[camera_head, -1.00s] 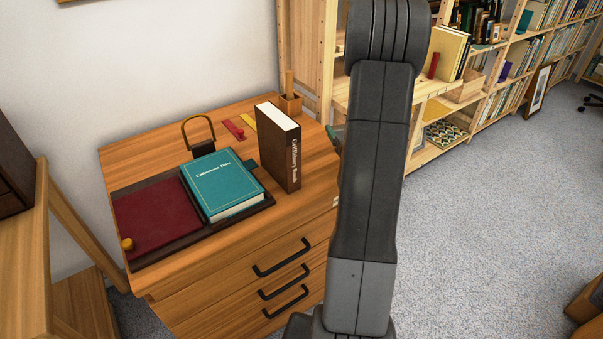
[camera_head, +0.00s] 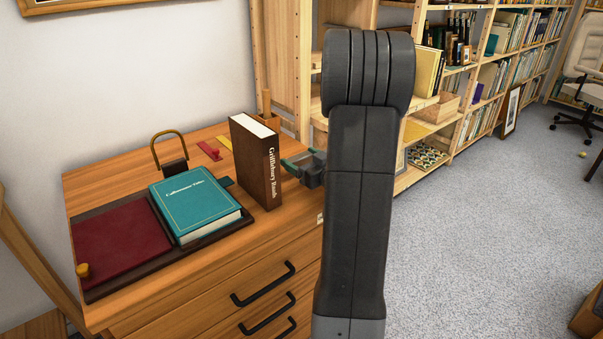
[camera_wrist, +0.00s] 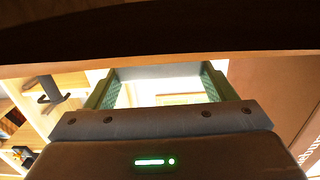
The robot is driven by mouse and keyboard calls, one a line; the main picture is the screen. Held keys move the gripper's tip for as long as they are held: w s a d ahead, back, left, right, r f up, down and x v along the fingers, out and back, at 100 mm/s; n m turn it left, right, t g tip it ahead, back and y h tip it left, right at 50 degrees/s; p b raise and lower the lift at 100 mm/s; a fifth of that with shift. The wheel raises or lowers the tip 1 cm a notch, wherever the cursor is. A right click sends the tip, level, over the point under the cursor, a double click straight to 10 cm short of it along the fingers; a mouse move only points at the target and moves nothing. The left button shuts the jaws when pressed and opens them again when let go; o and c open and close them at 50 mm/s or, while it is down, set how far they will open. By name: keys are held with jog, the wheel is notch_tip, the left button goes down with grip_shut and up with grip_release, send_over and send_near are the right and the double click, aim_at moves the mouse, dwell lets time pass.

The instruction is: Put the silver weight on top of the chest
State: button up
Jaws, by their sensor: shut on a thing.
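The chest (camera_head: 215,277) is a wooden chest of drawers at the left in the head view, with black handles on its front. My gripper (camera_head: 299,163) shows at the right edge of its top, close to the right of the upright brown book. In the wrist view my gripper (camera_wrist: 158,78) has green-padded fingers shut on a flat grey bar, which looks like the silver weight (camera_wrist: 155,71). In the head view the weight cannot be told apart from the gripper. My arm hides part of the chest's right side.
On the chest stand a brown book (camera_head: 256,165), a teal book (camera_head: 195,205) on a dark tray with a red panel (camera_head: 122,240), a brass-looped object (camera_head: 171,150) and red and yellow strips. A bookcase (camera_head: 430,130) stands behind my arm.

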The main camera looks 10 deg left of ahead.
jog(key=shift+f+b, duration=0.4)
jog(key=shift+f, duration=1.15)
jog(key=shift+f, duration=0.1)
jog(key=shift+f, duration=0.15)
jog(key=o, duration=1.2)
jog(key=shift+o, duration=0.2)
jog(key=shift+r, duration=0.3)
jog(key=p+v, duration=0.1)
jog(key=v, duration=1.1)
